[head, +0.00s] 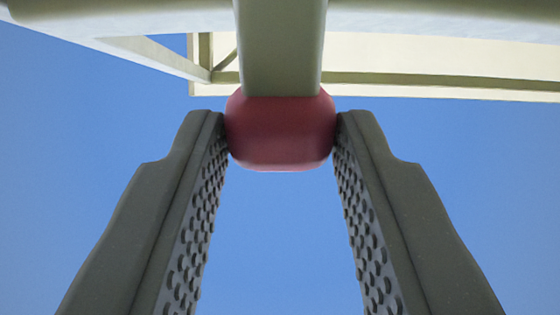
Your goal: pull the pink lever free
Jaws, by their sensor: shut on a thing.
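The pink lever end (280,135) is a rounded, reddish-pink knob at the upper middle of the head view. The space between the fingers below the knob is empty. The upper end of the bar is out of view.
A pale horizontal beam (130,18) crosses the top of the view on both sides of the bar. Behind it is a cream structure (430,55) with a brace at its left. Open blue sky fills the rest, with free room below and to both sides.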

